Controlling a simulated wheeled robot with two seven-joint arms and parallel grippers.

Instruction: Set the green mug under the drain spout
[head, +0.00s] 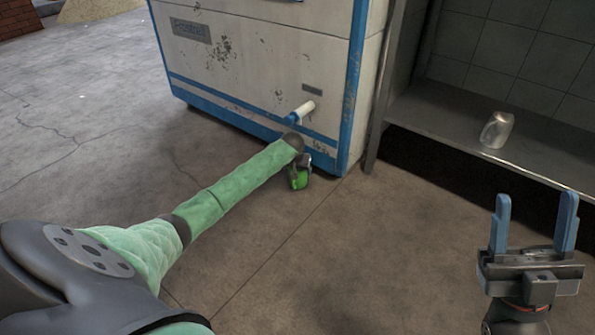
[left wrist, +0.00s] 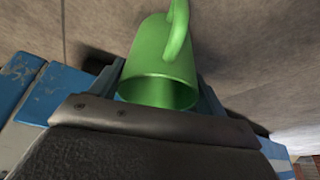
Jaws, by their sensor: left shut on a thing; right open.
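The green mug (head: 299,180) is near the floor at the base of the white and blue machine, partly hidden by my left gripper (head: 299,162). In the left wrist view the mug (left wrist: 160,60) sits between the two fingers, its handle at the top and its open mouth facing the camera. My left gripper is shut on it. The white drain spout (head: 302,111) sticks out low on the machine front, above the mug in the head view. Whether the mug touches the floor cannot be told. My right gripper (head: 532,225) is open and empty at the lower right.
The machine (head: 250,65) stands on the cracked concrete floor (head: 80,130). A metal shelf (head: 440,112) at the right carries a clear glass (head: 496,130). The floor between my two arms is clear.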

